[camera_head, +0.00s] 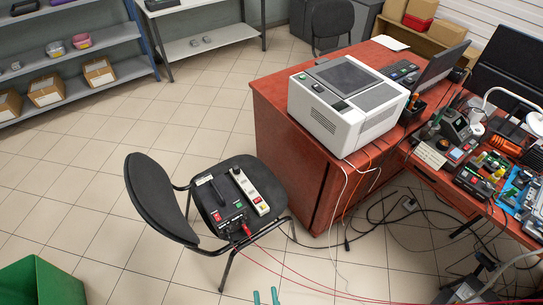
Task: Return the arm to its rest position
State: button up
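Two short teal fingertips of my gripper (265,297) show at the very bottom edge, a little right of the middle. There is a gap between them and I see nothing held in it. The rest of my gripper and my arm are out of view. The fingertips appear in front of bare tiled floor, below the black chair (150,195) in the picture. Thin red lines (290,268) run from a dark device (222,210) on the chair seat toward the lower right.
A red-brown desk (285,140) carries a white machine (345,105), a monitor and many small tools. Loose black cables (385,225) lie on the floor beneath it. A green bin (45,282) stands at the lower left. Tiled floor (110,210) is open at left.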

jog(key=s+r+m+h, duration=0.1)
jog(key=s+r+m, duration=0.1)
jog(key=s+r, duration=0.2)
jog(key=s+d+r+m+g+h, duration=0.1)
jog(key=s+r+m, duration=0.2)
jog(key=r, duration=0.8)
jog(key=shift+s+d+r+g+h, duration=0.25)
jog(key=shift+s+g+h, duration=0.05)
jog(key=shift+s, duration=0.4)
jog(key=shift+w, duration=0.1)
jog(key=shift+s+d, duration=0.1)
jog(key=shift+s, duration=0.1)
jog(key=shift+c, duration=0.5)
